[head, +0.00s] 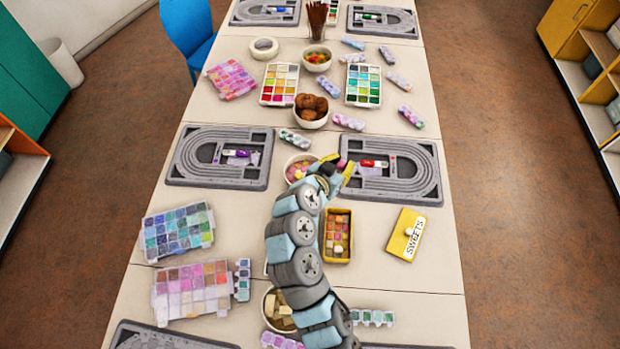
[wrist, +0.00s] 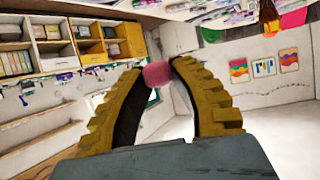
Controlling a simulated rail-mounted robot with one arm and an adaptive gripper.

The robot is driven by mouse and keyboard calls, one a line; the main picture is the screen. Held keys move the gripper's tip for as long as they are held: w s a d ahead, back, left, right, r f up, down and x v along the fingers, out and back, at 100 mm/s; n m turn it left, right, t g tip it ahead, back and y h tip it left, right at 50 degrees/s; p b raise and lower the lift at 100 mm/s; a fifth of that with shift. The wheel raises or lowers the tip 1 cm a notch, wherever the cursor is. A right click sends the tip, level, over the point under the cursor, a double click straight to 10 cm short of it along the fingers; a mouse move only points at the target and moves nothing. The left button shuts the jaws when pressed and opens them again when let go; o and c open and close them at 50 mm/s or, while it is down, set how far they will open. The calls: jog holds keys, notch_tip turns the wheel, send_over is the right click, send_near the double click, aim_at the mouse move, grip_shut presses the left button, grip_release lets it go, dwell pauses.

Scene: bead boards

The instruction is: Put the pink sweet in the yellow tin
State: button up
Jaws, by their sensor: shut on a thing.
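The pink sweet (wrist: 157,73) is a small round ball, pinched between the tips of my gripper (wrist: 158,75) in the wrist view. In the head view my gripper (head: 340,165) is over the table, just right of a white bowl and at the left edge of a grey bead board; the sweet is hard to make out there. The yellow tin (head: 337,261) stands open, right of my arm and nearer the camera than my gripper. It holds several coloured sweets in compartments. Its yellow lid (head: 402,247), marked SWEETS, lies apart to the right.
The white bowl (head: 288,165) holds pink and other coloured pieces, partly hidden by my gripper. Grey bead boards (head: 188,166) (head: 422,190) lie on both sides. A bowl of brown balls (head: 311,121) stands behind. Bare table lies between tin and lid.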

jog(key=a+f+m+g+h+b, duration=0.4)
jog(key=a+f+b, duration=0.4)
jog(key=f+b, duration=0.3)
jog(key=shift+s+a+m+b, duration=0.25)
jog(key=shift+m+b, duration=0.45)
jog(key=shift+b, duration=1.05)
jog(key=shift+d, duration=0.1)
jog(key=shift+w+f+b, duration=0.55)
jog(key=shift+w+f, duration=0.85)
jog(key=shift+w, duration=0.65)
jog(key=shift+w+f+b, duration=0.55)
jog(key=shift+w+f, duration=0.9)
jog(key=shift+w, duration=0.65)
jog(key=shift+w+f+b, duration=0.55)
jog(key=shift+w+f, duration=0.85)
jog(key=shift+w, duration=0.65)
jog(key=shift+w+f, duration=0.25)
jog(key=shift+w, duration=0.15)
